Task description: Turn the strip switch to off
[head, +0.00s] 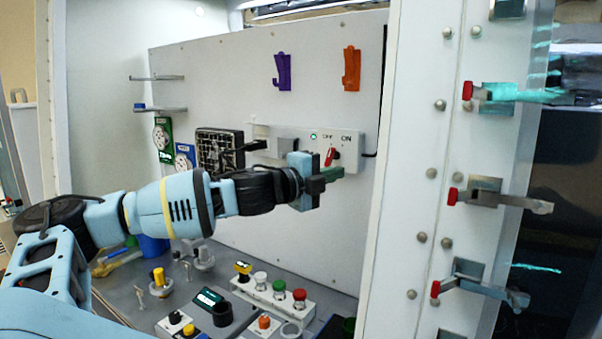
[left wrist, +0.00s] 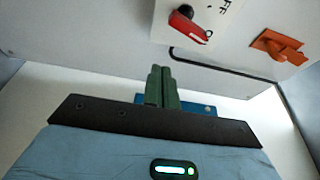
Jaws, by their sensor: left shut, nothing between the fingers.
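The strip (head: 345,143) is a white box on the upright back panel, marked OFF on the left and ON on the right. Its red switch (head: 331,156) sits below the labels, and a green light shows left of OFF. In the left wrist view the red switch (left wrist: 188,25) is at the top, on the white strip (left wrist: 222,20). My left gripper (head: 335,173) is shut and empty, its green fingers just below the switch in the head view. In the left wrist view the fingers (left wrist: 161,82) are apart from the switch. My right gripper is out of view.
A purple hook (head: 283,72) and an orange hook (head: 351,68) hang above the strip. A black cable runs from the strip's right end. A button box (head: 270,292) and other controls stand on the bench below. A white frame with latches (head: 480,198) stands at right.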

